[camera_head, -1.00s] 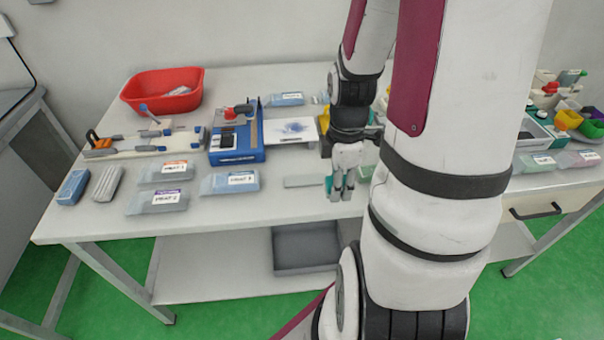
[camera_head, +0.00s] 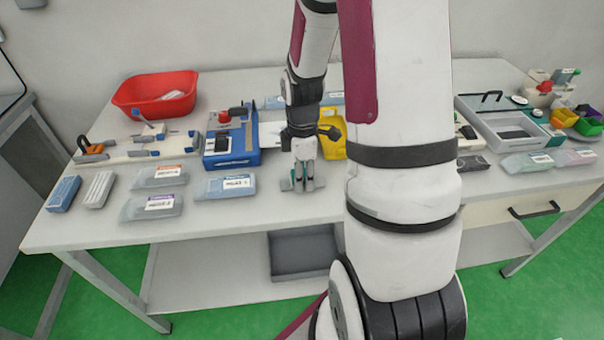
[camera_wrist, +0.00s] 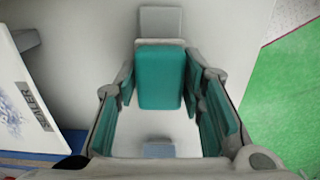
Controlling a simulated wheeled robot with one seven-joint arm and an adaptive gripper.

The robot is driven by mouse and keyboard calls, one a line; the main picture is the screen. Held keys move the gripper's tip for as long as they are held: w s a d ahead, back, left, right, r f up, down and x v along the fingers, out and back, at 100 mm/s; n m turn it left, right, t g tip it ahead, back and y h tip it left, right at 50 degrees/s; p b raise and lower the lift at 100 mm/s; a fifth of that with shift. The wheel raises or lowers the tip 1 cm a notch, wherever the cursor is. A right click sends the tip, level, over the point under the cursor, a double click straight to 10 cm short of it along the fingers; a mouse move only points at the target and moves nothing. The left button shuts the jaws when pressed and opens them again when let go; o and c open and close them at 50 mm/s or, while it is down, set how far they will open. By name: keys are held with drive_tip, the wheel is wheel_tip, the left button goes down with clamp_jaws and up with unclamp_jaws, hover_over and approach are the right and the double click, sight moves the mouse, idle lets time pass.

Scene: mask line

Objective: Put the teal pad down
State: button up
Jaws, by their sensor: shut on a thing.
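The teal pad (camera_wrist: 160,78) is a rounded block with a pale grey edge at its top, seen between my fingertips in the wrist view. My gripper (camera_wrist: 158,85) is shut on it, with a teal-lined finger on each side. My gripper (camera_head: 302,184) is low over the table's front part in the head view, just right of the blue-labelled packet. A flat grey strip (camera_wrist: 161,20) shows beyond the pad, and a grey piece (camera_wrist: 159,150) shows on its near side. I cannot tell whether the pad touches the surface below.
The blue sealer (camera_head: 232,158) stands left of my gripper; its white plate (camera_wrist: 25,100) shows in the wrist view. A yellow bin (camera_head: 333,135) is behind to the right. Labelled packets (camera_head: 225,186) lie to the left. The table's front edge (camera_head: 240,236) is close.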

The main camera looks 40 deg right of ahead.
drive_tip(key=o, duration=1.1)
wheel_tip(320, 180, up, 11)
drive_tip(key=p, duration=0.1)
drive_tip(key=s+a+r+m+t, duration=0.2)
drive_tip(key=s+a+r+m, duration=0.3)
drive_tip(key=a+r, duration=0.55)
drive_tip(key=s+a+r+m+t, duration=0.1)
drive_tip(key=s+a+r+m, duration=0.1)
drive_tip(key=s, duration=0.3)
drive_tip(key=s+a+r+m+t, duration=0.1)
drive_tip(key=s+a+r+m, duration=0.1)
drive_tip(key=s+a+m, duration=0.2)
drive_tip(key=shift+s+a+r, duration=0.25)
drive_tip(key=shift+s+a, duration=0.35)
drive_tip(key=shift+s, duration=0.25)
